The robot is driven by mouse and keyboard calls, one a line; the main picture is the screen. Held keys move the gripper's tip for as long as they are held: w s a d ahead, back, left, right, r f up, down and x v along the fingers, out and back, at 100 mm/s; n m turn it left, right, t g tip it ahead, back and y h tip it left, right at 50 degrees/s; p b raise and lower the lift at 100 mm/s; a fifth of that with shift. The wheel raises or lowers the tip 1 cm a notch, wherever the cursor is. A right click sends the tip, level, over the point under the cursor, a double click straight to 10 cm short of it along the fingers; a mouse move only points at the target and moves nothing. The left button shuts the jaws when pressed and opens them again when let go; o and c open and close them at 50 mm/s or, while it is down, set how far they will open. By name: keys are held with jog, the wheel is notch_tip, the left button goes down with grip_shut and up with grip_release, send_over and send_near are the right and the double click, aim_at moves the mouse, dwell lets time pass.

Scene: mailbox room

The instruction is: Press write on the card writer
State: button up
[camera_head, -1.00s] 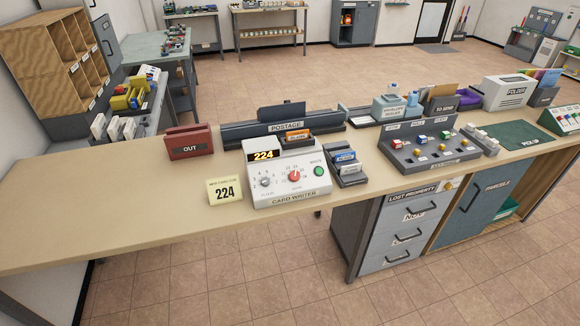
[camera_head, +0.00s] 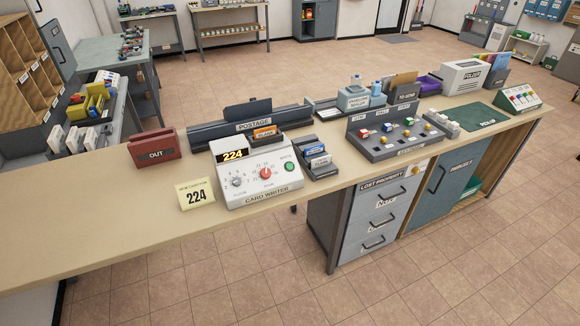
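The card writer (camera_head: 254,172) is a white sloped box on the long tan counter. Its display (camera_head: 233,155) reads 224 in yellow. It has a grey dial on the left, a red-centred dial (camera_head: 265,173) in the middle, and a green round write button (camera_head: 289,167) on the right. An orange-labelled card (camera_head: 264,133) stands at its top back edge. A yellow note (camera_head: 196,194) reading 224 stands just left of the writer. My gripper is not in view.
The counter (camera_head: 90,215) is bare at left. A red OUT holder (camera_head: 154,149) stands left of the writer, a grey postage unit (camera_head: 250,121) behind it, and a card tray (camera_head: 318,162) to its right. The tiled floor in front is clear.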

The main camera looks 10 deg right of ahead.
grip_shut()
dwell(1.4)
